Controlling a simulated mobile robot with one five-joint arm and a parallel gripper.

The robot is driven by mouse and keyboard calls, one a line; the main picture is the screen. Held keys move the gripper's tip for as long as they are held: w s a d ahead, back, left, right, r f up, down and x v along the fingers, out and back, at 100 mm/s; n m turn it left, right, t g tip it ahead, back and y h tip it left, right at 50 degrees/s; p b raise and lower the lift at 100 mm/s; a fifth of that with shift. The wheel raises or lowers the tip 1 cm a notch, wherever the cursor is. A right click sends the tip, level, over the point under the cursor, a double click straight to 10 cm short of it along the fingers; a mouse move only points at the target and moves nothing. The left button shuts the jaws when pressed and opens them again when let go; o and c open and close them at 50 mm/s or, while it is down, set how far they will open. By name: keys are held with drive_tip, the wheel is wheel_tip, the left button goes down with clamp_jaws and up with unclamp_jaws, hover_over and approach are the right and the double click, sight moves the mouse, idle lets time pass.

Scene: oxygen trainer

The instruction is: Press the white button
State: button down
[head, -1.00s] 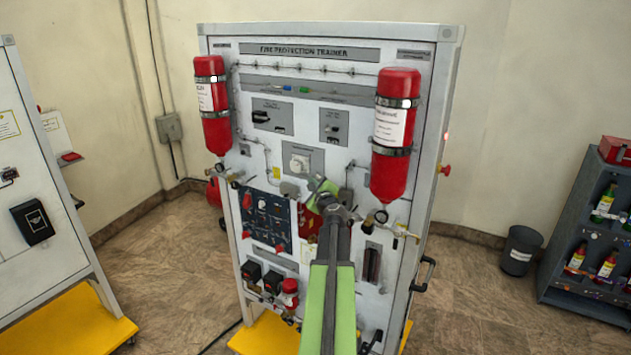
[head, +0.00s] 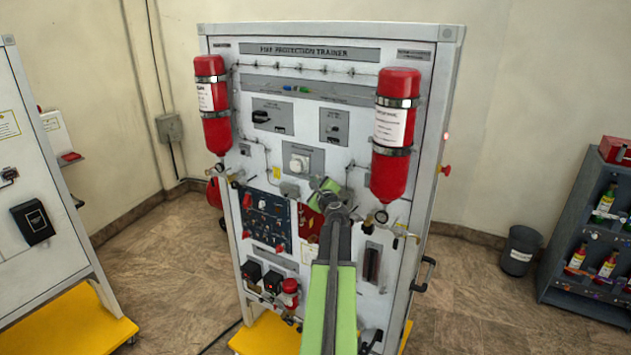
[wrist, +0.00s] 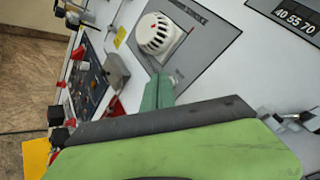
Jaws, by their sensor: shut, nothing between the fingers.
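A white round ribbed dome (head: 299,160) sits on a grey plate in the middle of the panel. It also shows in the wrist view (wrist: 158,34), with a small red spot on its face. I cannot make out a separate white button for certain. My gripper (head: 318,183) is in front of the panel, below and to the right of the dome, and looks apart from it. It is shut and empty.
Two red cylinders (head: 212,105) (head: 393,135) flank the panel. A dark switch panel (head: 266,220) is at lower left, with gauges and valves (head: 381,216) at right. A bin (head: 520,250) and shelf stand farther right.

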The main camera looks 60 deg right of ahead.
drive_tip(key=shift+d, duration=0.3)
drive_tip(key=shift+a, duration=0.15)
idle(0.5)
drive_tip(key=shift+a, duration=0.65)
drive_tip(key=a, duration=0.5)
idle(0.6)
